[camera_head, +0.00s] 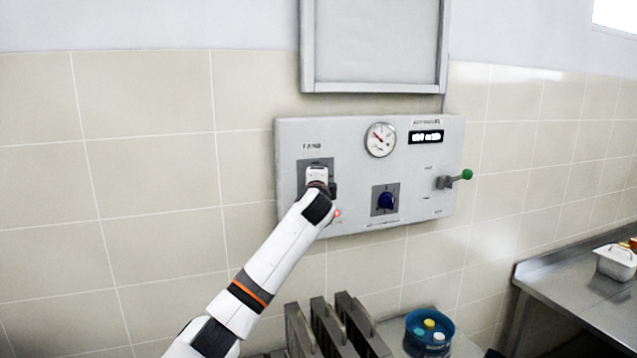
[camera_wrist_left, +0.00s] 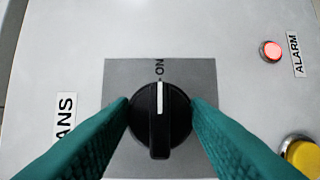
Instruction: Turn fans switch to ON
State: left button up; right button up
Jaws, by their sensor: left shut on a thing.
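The fans switch is a black round knob (camera_wrist_left: 143,110) with a white pointer line, on a grey plate (camera_wrist_left: 125,75) in the left wrist view. The pointer line is in line with the "ON" mark printed on the plate. My left gripper (camera_wrist_left: 160,115) has its green fingers on both sides of the knob, shut on it. In the head view my left gripper (camera_head: 318,182) is at the switch plate (camera_head: 315,163) under the "FANS" label, and hides the knob. My right gripper is not in view.
A lit red alarm lamp (camera_wrist_left: 270,50) and yellow button (camera_wrist_left: 304,157) are near the knob. A blue tub (camera_head: 430,338) stands below.

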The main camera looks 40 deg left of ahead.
pick_arm(q)
jog(key=shift+f, duration=0.1)
dwell(0.3)
jog(key=o, duration=1)
jog(key=shift+d, duration=0.1)
jog(key=b+v, duration=0.5)
jog(key=v, duration=0.7)
